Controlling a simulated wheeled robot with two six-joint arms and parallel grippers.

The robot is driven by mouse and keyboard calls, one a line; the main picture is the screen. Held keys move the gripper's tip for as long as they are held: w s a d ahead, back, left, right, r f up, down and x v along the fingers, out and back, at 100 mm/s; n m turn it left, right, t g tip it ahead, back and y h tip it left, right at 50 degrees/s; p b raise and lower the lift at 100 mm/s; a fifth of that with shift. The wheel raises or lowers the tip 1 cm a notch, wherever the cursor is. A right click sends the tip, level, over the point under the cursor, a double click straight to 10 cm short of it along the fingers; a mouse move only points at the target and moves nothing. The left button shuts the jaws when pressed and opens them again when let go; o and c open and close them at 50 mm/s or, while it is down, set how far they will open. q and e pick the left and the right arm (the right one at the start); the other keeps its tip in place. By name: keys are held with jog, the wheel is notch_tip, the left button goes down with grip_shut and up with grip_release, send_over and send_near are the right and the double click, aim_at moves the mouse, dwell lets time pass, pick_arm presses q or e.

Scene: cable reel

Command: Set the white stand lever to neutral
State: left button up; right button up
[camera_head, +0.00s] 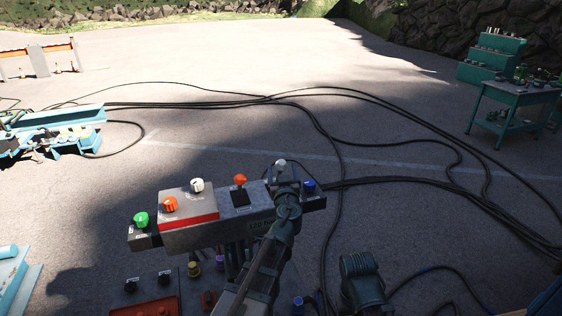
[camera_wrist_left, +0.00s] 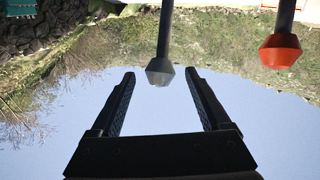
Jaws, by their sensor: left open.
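The white stand lever has a pale grey-white knob (camera_head: 281,163) at the far right part of the control stand (camera_head: 236,222). My left gripper (camera_head: 284,180) is at this lever, and the arm hides the lever's lower part. In the left wrist view, which is upside down, the knob (camera_wrist_left: 160,71) on its dark shaft appears between the tips of the open fingers. I cannot tell whether a finger touches it. An orange-knobbed lever (camera_head: 240,180) stands to the left of it, and its knob also shows in the wrist view (camera_wrist_left: 281,51). My right gripper is not in view.
Black cables (camera_head: 330,130) lie on the pavement behind. A teal cart (camera_head: 517,95) stands far right.

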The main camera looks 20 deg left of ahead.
aim_at(281, 160)
pick_arm(q)
jog(key=x, duration=0.6)
grip_shut()
dwell(0.4)
